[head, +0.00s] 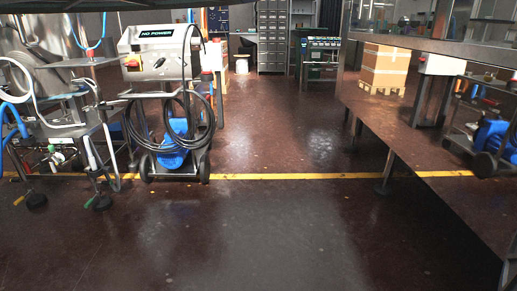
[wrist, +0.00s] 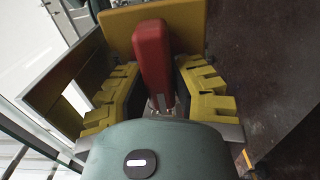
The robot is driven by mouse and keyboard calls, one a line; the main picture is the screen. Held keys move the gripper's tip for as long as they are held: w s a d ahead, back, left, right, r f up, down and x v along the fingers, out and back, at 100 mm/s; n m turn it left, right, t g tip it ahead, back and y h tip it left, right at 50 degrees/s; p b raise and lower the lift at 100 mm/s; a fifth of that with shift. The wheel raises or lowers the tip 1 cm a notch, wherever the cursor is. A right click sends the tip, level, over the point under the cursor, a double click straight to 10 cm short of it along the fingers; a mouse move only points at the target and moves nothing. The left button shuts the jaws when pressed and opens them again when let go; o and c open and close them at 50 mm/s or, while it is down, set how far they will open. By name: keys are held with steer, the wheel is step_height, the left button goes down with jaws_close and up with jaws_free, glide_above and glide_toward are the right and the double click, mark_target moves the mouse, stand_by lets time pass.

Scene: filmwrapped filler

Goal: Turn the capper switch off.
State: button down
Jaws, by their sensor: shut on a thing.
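A red switch handle (wrist: 152,45) stands out from a yellow backing plate (wrist: 188,20) in the wrist view. I take it to be the capper switch; no label on it can be read. My gripper (wrist: 157,72) has its yellow toothed fingers on either side of the red handle and is shut on it. The handle's near end is partly hidden by the green-grey gripper body. In the head view my gripper and this handle cannot be made out.
In the head view a wheeled cart (head: 160,62) with a "NO POWER" display and coiled black hoses stands at left. A long metal-legged machine or table (head: 425,150) runs along the right. A pallet of cartons (head: 385,68) stands behind. The dark floor (head: 250,225) in front is clear.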

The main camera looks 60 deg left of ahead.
steer(key=shift+f, duration=0.2)
steer(key=c, duration=0.8)
jaws_free()
steer(key=shift+w+r, duration=0.1)
steer(key=shift+r, duration=0.05)
steer(key=shift+v, duration=6.05)
